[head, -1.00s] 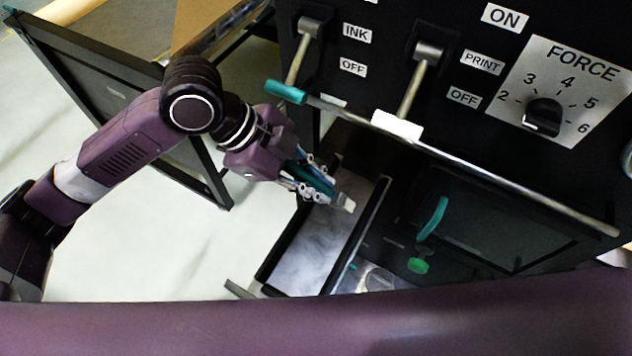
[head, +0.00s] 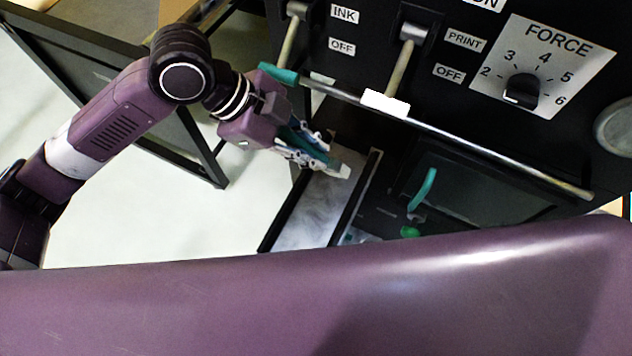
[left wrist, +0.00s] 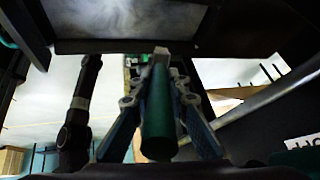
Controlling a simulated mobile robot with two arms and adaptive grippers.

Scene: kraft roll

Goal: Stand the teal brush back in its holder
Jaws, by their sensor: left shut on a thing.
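My left gripper (head: 318,158) is shut on the teal brush and holds it above the pale grey tray of the black machine. The brush's pale tip (head: 342,171) points down and to the right, out past the fingers. In the left wrist view the brush (left wrist: 158,120) is a dark teal cylinder between the blue finger pads, with its pale end away from the camera. I cannot pick out the brush's holder in either view. My right gripper is not in view.
The grey tray (head: 312,213) has dark raised sides. A long metal bar (head: 465,138) with a teal end and levers (head: 403,65) stick out near the gripper. A teal handle (head: 422,189) is to the right. Pale floor is open at left. My purple body fills the foreground.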

